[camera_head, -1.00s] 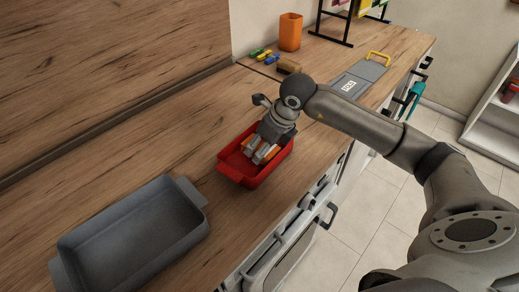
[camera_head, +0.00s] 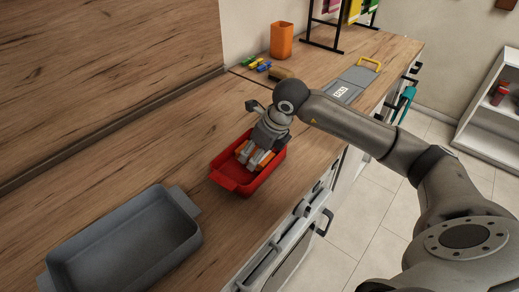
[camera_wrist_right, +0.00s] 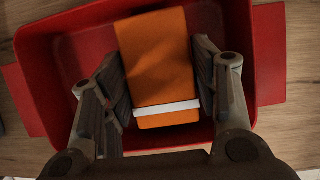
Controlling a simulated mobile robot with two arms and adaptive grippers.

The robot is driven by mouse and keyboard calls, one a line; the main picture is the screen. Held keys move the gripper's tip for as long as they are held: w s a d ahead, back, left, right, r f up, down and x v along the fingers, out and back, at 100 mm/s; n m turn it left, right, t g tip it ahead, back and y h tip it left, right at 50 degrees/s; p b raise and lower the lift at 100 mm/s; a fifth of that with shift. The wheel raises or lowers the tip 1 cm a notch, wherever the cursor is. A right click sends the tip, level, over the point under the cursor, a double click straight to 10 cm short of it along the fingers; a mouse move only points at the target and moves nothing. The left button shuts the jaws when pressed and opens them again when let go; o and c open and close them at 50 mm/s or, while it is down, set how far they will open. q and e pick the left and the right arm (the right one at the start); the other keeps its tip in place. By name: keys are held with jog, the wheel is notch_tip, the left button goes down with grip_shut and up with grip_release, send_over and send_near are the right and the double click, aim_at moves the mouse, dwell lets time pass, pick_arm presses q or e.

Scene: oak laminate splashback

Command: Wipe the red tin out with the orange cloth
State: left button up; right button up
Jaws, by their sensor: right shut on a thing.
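The red tin (camera_head: 232,181) stands on the worktop in the middle of the head view, with a tab handle at each end. It also fills much of the right wrist view (camera_wrist_right: 271,55). The orange cloth (camera_wrist_right: 155,55), folded with a white band near one end, is inside the tin. My right gripper (camera_head: 255,160) reaches down into the tin, its fingers shut on the cloth from both sides. In the head view the fingers hide most of the cloth, with orange showing beside them. My left gripper is not in view.
A large grey tray (camera_head: 125,245) stands at the front left of the wooden worktop (camera_head: 160,150). Behind the tin are a brown block (camera_head: 281,74), several small coloured items (camera_head: 256,64), an orange cup (camera_head: 281,40) and a grey board with a yellow handle (camera_head: 362,76). The worktop's front edge is close to the tin.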

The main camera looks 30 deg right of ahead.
aim_at(242, 169)
jog(key=shift+s+a, duration=0.25)
jog(key=shift+a, duration=0.3)
jog(key=shift+s+a, duration=0.2)
jog(key=shift+a, duration=0.3)
jog(key=shift+s+a, duration=0.1)
jog(key=shift+a, duration=0.1)
jog(key=shift+s+a, duration=0.3)
jog(key=shift+a, duration=0.45)
jog(key=shift+a, duration=0.1)
